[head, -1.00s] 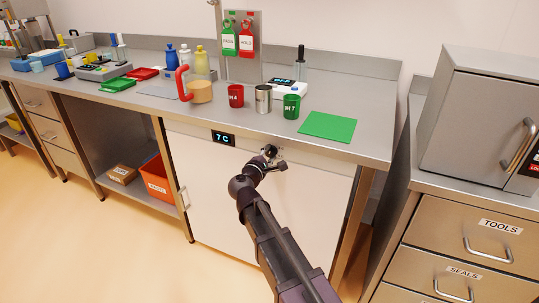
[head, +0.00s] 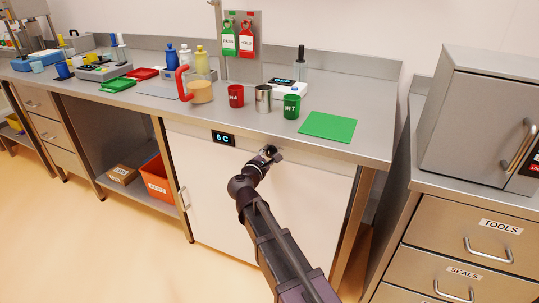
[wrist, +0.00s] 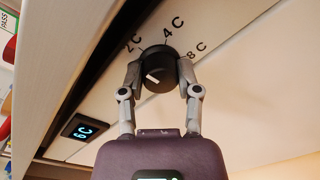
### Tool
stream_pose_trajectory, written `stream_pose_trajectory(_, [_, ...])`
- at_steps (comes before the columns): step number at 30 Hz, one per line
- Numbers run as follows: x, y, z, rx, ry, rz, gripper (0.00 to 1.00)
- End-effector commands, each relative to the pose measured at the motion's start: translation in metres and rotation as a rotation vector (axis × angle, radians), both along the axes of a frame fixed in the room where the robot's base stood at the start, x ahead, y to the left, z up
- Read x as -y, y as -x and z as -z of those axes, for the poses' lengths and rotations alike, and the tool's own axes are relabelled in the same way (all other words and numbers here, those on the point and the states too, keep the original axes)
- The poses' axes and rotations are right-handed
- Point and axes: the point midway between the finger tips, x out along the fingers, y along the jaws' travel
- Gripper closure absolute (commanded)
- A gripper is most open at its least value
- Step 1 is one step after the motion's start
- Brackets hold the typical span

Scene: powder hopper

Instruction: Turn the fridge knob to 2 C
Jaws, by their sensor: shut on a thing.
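The fridge (head: 275,200) is the white-fronted unit under the bench. Its small dark display (head: 223,138) reads 6 C, and the display also shows in the wrist view (wrist: 84,130). The fridge knob (wrist: 159,75) is round and black with a short white mark on its face. Labels 2 C, 4 C and 8 C are printed around it, with 2 C at the left, 4 C above and 8 C at the right. My gripper (wrist: 159,68) is shut on the knob, one finger on each side. In the head view my gripper (head: 270,153) mostly hides the knob.
The bench edge runs just above the knob. On the bench stand a red cup (head: 236,96), a metal cup (head: 263,98), a green cup (head: 291,105) and a green mat (head: 328,127). The fridge handle (head: 184,198) is at the left. The floor in front is clear.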

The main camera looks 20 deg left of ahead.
Motion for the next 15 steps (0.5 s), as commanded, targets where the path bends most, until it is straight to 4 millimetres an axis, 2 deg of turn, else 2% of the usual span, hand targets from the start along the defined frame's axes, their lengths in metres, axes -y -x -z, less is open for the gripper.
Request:
stream_pose_trajectory(1, [-0.0017,-0.0022,-0.0012,0.003,0.004,-0.002,0.51])
stream_pose_trajectory(4, [-0.0014,-0.0019,-0.0011,0.003,0.003,-0.002,0.22])
stream_pose_trajectory(15, [-0.0005,-0.0004,-0.0003,0.001,0.0,-0.001,0.22])
